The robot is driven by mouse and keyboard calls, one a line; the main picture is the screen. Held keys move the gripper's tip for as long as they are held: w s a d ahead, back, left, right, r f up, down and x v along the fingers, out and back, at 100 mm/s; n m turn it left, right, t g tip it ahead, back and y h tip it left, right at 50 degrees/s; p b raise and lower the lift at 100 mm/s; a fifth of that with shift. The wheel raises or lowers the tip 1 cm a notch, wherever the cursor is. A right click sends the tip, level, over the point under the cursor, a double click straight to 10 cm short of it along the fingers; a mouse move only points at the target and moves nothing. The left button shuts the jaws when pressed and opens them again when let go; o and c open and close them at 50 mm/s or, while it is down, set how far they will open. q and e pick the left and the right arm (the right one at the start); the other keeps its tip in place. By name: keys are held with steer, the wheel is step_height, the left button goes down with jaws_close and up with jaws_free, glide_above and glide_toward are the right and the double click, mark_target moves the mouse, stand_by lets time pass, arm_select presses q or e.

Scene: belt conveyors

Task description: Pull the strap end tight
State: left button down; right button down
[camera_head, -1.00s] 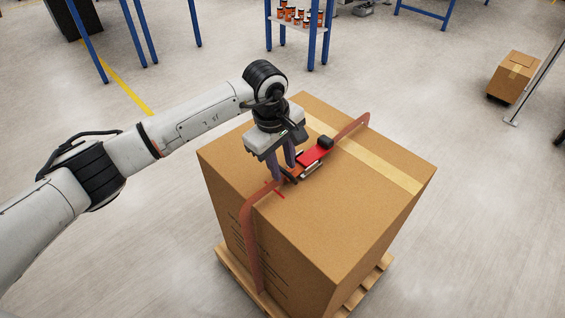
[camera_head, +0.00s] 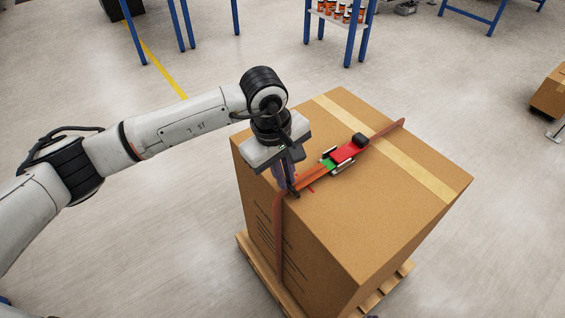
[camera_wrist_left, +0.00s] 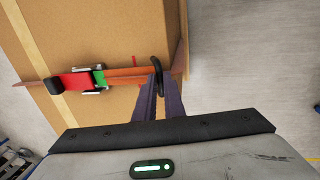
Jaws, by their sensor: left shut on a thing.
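A large cardboard box (camera_head: 370,215) carries an orange-brown strap (camera_head: 279,240) over its top and down its near side. A red buckle (camera_head: 345,153) with a black knob and a green patch (camera_head: 328,163) sits on the strap; the buckle also shows in the left wrist view (camera_wrist_left: 72,82). My left gripper (camera_head: 288,188) points down near the box's left top edge, shut on the dark looped strap end (camera_wrist_left: 157,58). In the left wrist view the fingers (camera_wrist_left: 156,85) partly hide the strap. My right gripper is not in view.
The box stands on a wooden pallet (camera_head: 397,285). Pale tape (camera_head: 390,150) runs across its top, with a short red mark (camera_wrist_left: 134,60) beside the strap. A blue-framed shelf (camera_head: 345,22) stands behind. Another carton (camera_head: 550,95) is at the right. Floor around the pallet is clear.

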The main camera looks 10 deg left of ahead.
arm_select(q)
steer(key=shift+s+a, duration=0.3)
steer(key=shift+a, duration=0.15)
steer(key=c, duration=1.8)
jaws_free()
steer(key=shift+s, duration=0.1)
steer(key=shift+c, duration=0.2)
steer(key=shift+r, duration=0.1)
step_height(320, 180, up, 10)
steer(key=s+a, duration=0.1)
steer(key=shift+s+b, duration=0.15)
steer(key=shift+b, duration=0.2)
